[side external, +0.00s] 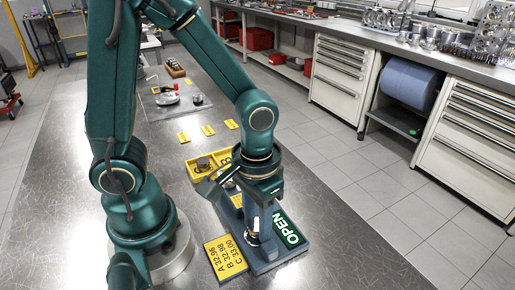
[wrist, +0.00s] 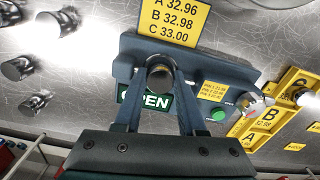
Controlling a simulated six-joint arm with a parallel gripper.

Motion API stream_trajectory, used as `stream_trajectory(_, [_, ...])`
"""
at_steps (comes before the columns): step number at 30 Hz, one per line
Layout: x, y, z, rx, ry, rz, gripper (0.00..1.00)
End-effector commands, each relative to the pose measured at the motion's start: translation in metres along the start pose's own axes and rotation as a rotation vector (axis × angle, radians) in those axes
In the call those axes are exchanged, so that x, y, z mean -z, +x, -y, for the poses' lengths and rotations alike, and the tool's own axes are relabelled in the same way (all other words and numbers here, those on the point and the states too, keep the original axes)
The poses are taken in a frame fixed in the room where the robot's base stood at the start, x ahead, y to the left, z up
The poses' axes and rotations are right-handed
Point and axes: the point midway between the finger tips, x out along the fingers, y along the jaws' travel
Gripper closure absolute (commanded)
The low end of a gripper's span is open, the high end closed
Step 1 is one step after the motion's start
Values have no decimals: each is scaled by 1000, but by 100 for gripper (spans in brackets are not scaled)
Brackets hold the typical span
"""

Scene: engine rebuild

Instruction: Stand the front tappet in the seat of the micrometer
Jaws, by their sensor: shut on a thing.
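My gripper (wrist: 160,72) is shut on a tappet (wrist: 160,77), a short dark metal cylinder seen end-on between the fingertips in the wrist view. The micrometer (wrist: 225,70) is a blue-grey device with a green button and an OPEN display (side external: 290,232). The held tappet is over or at the micrometer; I cannot tell whether it touches the seat, which the gripper and tappet hide. In the side view my gripper (side external: 255,232) points down at the micrometer's base (side external: 285,262).
Several other tappets (wrist: 62,21) stand on the metal bench at left in the wrist view. A yellow size card (side external: 226,257) lies beside the micrometer. Yellow lettered trays (wrist: 270,122) lie on its other side. The bench's near left area (side external: 60,200) is clear.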

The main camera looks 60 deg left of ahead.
Motion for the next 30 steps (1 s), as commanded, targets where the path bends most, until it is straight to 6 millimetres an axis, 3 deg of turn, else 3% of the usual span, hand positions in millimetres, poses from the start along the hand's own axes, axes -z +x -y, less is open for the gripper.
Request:
stream_trajectory(12, [0,4,0,0,0,0,100])
stream_trajectory(13, [0,4,0,0,0,0,57])
stream_trajectory(15, [0,4,0,0,0,0,30])
stream_trajectory(16, [0,4,0,0,0,0,26])
stream_trajectory(23, [0,2,-1,-2,-1,-1,26])
stream_trajectory(30, [1,-23,-1,-5,-1,-8,26])
